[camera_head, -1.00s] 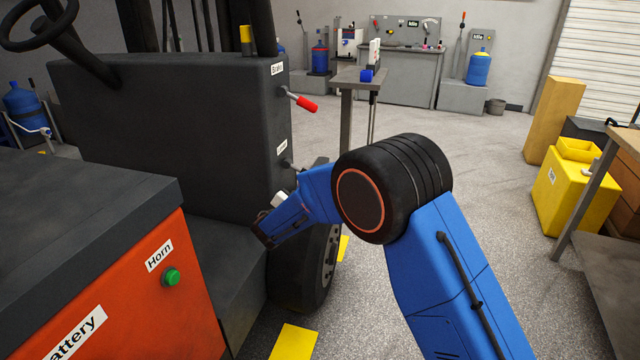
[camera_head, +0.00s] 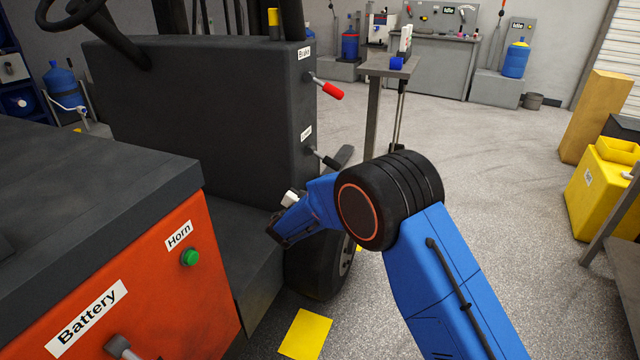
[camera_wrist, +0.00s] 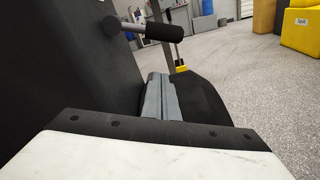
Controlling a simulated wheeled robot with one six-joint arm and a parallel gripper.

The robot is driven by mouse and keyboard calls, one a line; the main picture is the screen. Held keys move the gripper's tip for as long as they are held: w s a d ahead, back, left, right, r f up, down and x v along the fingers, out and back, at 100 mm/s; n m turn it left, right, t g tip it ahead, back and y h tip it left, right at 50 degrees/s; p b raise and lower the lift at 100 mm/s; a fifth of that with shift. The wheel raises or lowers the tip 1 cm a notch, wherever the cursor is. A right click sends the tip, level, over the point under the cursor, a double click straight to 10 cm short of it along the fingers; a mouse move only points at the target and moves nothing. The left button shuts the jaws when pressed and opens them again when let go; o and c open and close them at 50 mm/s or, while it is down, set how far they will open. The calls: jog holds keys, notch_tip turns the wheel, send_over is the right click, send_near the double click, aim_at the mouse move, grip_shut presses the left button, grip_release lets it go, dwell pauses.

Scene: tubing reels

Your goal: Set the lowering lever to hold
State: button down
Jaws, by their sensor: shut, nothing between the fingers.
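The lowering lever (camera_head: 323,158) is a short metal shaft with a dark grip. It juts to the right from the edge of the black truck panel, just below a small white label (camera_head: 306,134). The wrist view shows its black grip (camera_wrist: 150,31) lying nearly level above the fingertips. My gripper (camera_wrist: 160,80) is shut and empty, below the lever and apart from it. In the head view my blue wrist is low beside the panel, and the fingers cannot be made out clearly.
A red-gripped lever (camera_head: 331,90) labelled Brake sits higher on the same panel. The black wheel (camera_wrist: 203,103) is close to the fingers' right. An orange battery box (camera_head: 150,285) with a green horn button (camera_head: 190,257) stands at left. Open floor lies to the right.

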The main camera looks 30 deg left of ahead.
jog(key=w, duration=0.9)
jog(key=shift+a+f, duration=0.35)
jog(key=shift+a, duration=0.05)
jog(key=shift+s+d+r, duration=0.2)
jog(key=shift+s+r, duration=0.05)
jog(key=shift+r, duration=0.25)
jog(key=shift+s+d+r, duration=0.2)
jog(key=shift+r, duration=0.3)
jog(key=shift+s+d+r, duration=0.2)
jog(key=shift+d+r, duration=0.25)
jog(key=shift+r, duration=0.35)
jog(key=shift+r, duration=0.1)
jog(key=shift+d+r+n, duration=0.45)
jog(key=shift+r+n, duration=0.25)
jog(key=shift+n, duration=0.2)
jog(key=shift+d+r+n, duration=0.45)
jog(key=shift+r+n, duration=0.25)
jog(key=shift+n, duration=0.2)
notch_tip(320, 180, up, 6)
jog(key=n, duration=0.4)
send_over(332, 165)
jog(key=shift+s+d+f, duration=0.2)
jog(key=shift+s+d, duration=0.15)
jog(key=shift+r+m, duration=0.2)
jog(key=shift+m, duration=0.1)
